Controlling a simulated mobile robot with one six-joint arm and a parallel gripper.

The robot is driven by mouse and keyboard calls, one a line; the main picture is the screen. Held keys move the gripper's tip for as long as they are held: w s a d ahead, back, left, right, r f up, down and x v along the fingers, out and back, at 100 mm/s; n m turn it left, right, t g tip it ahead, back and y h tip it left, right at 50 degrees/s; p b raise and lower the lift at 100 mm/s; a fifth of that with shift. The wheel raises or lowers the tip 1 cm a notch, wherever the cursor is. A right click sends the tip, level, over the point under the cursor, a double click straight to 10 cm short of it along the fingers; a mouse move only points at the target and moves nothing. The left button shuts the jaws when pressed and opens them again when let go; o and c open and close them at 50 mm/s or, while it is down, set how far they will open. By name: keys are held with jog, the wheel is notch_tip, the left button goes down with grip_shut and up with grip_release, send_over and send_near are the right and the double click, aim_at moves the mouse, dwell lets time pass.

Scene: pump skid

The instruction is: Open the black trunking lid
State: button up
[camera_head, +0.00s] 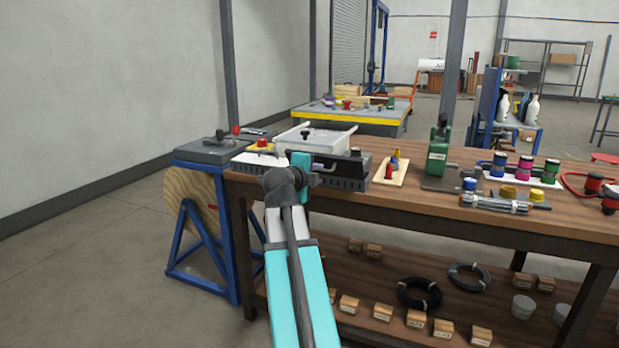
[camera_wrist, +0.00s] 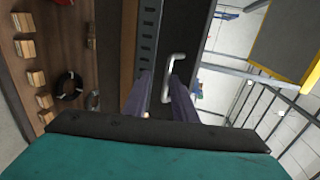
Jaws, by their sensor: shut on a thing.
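The slotted grey trunking (camera_head: 345,184) lies along the front left edge of the workbench. Its black lid (camera_head: 333,160) shows as a dark panel behind the slotted front wall and looks tilted up, though my arm hides part of it. In the wrist view the lid (camera_wrist: 188,30) is a broad black face beside the slotted wall (camera_wrist: 148,40). A bent metal handle (camera_wrist: 178,62) stands on the lid. My gripper (camera_wrist: 165,88) has its two fingers around this handle and is shut on it. In the head view the fingertips are mostly hidden behind my wrist.
A white tray (camera_head: 314,137) stands just behind the lid. A red and yellow emergency button (camera_head: 262,144) is to its left. Wooden blocks and cable coils lie on the shelf below.

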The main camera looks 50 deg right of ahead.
jog(key=shift+s+f, duration=0.1)
jog(key=shift+f, duration=0.1)
jog(key=shift+a, duration=0.1)
jog(key=b+v, duration=0.3)
jog(key=v, duration=1)
jog(key=shift+a+r, duration=0.3)
jog(key=shift+r, duration=0.05)
dwell(0.5)
